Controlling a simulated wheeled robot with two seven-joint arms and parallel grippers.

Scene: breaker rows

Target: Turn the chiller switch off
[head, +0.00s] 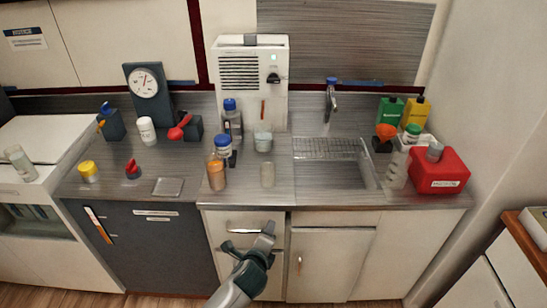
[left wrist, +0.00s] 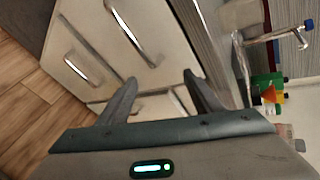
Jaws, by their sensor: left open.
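A white box unit with a slatted grille, which looks like the chiller (head: 252,105), stands against the back wall behind the counter. Its small black switch (head: 273,78) is on the upper right of its front. A small pale green lamp (head: 274,57) sits above the switch; the switch's exact setting is too small to tell. My left gripper (head: 249,240) is open and empty, low in front of the cabinet drawers, well below and away from the switch. In the left wrist view its two fingers (left wrist: 159,78) are spread, facing drawer fronts. My right gripper is not in view.
Bottles (head: 216,172) and a glass beaker (head: 263,138) stand on the counter in front of the unit. A sink (head: 340,180) with a tap (head: 331,100) is to the right, with a red container (head: 440,172) beyond. A gauge (head: 146,83) stands left.

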